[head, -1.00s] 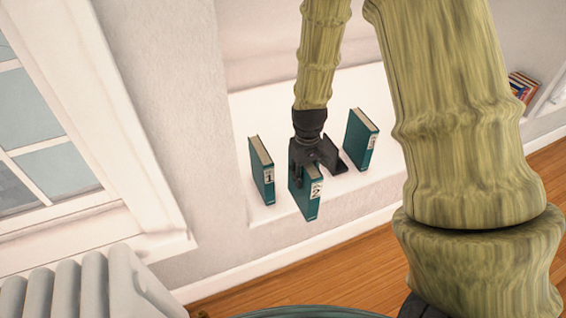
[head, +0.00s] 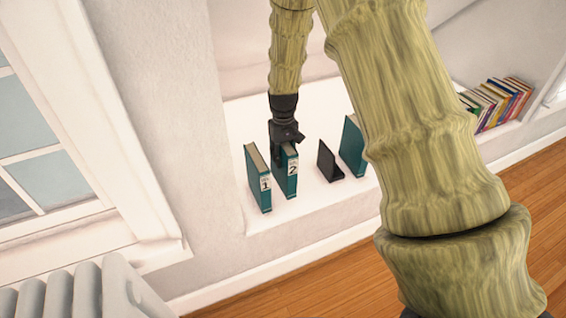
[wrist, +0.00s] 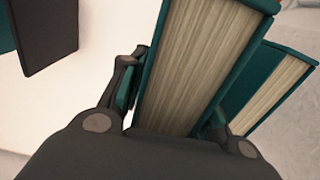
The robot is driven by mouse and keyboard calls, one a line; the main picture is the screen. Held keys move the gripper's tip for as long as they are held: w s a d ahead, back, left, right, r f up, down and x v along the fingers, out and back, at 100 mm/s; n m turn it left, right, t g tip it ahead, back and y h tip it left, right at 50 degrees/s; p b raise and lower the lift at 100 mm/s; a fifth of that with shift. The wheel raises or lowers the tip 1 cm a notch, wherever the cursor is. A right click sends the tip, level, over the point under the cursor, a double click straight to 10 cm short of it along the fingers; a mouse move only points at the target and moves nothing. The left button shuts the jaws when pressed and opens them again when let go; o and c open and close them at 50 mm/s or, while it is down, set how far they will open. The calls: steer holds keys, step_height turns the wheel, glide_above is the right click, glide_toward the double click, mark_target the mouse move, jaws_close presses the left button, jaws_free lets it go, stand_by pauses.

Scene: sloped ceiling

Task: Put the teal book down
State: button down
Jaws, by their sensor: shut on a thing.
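My gripper (head: 284,142) is shut on the teal book labelled 2 (head: 291,182), holding it upright from above. In the wrist view, the book's page block (wrist: 196,62) sits between the fingers. The teal book labelled 1 (head: 258,180) stands just left of it in the head view and shows on the right in the wrist view (wrist: 270,88). The two books are close, with a narrow gap. The held book's base is at or near the white ledge (head: 300,215); I cannot tell whether it touches.
A black bookend (head: 329,163) stands right of the held book, with another teal book (head: 352,148) beyond it, partly behind my arm. A row of coloured books (head: 498,102) is farther right. A wall and window (head: 45,160) are at left, with a radiator (head: 75,295) below.

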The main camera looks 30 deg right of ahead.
steer(key=shift+w+f, duration=0.15)
steer(key=shift+w, duration=0.2)
steer(key=shift+f+b, duration=0.3)
steer(key=shift+f, duration=1.4)
steer(key=c, duration=1.1)
jaws_free()
steer(key=shift+o, duration=0.2)
step_height(320, 180, up, 12)
steer(key=shift+s+r+p, duration=0.1)
steer(key=shift+p, duration=0.6)
